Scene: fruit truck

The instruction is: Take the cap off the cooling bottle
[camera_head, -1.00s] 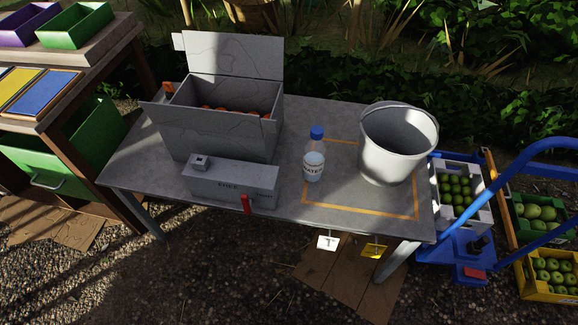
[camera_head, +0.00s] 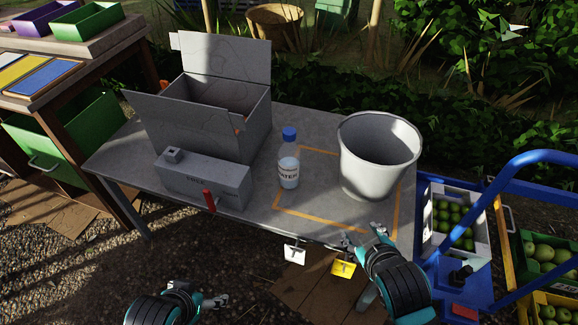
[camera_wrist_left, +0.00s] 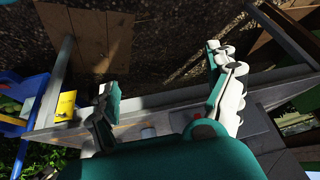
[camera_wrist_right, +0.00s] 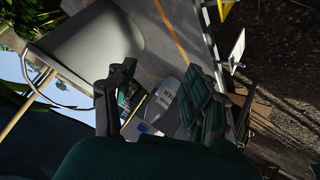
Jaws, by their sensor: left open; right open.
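The clear water bottle (camera_head: 288,172) stands upright on the grey table, inside the left part of an orange outline. Its blue cap (camera_head: 289,134) is on top. My right gripper (camera_head: 363,237) is open and empty at the table's front edge, to the right of and nearer than the bottle. In the right wrist view the bottle (camera_wrist_right: 170,90) and its blue cap (camera_wrist_right: 144,127) show beyond the open fingers, partly hidden by them. My left gripper (camera_head: 204,294) is open and empty, in front of the table; its spread fingers also show in the left wrist view (camera_wrist_left: 165,92).
A grey metal bucket (camera_head: 375,160) stands right of the bottle. A grey open-lidded box (camera_head: 195,128) and a low grey unit with a red lever (camera_head: 205,182) stand to the left. White (camera_head: 295,254) and yellow (camera_head: 343,264) tags hang at the front edge. A blue cart (camera_head: 460,285) is at right.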

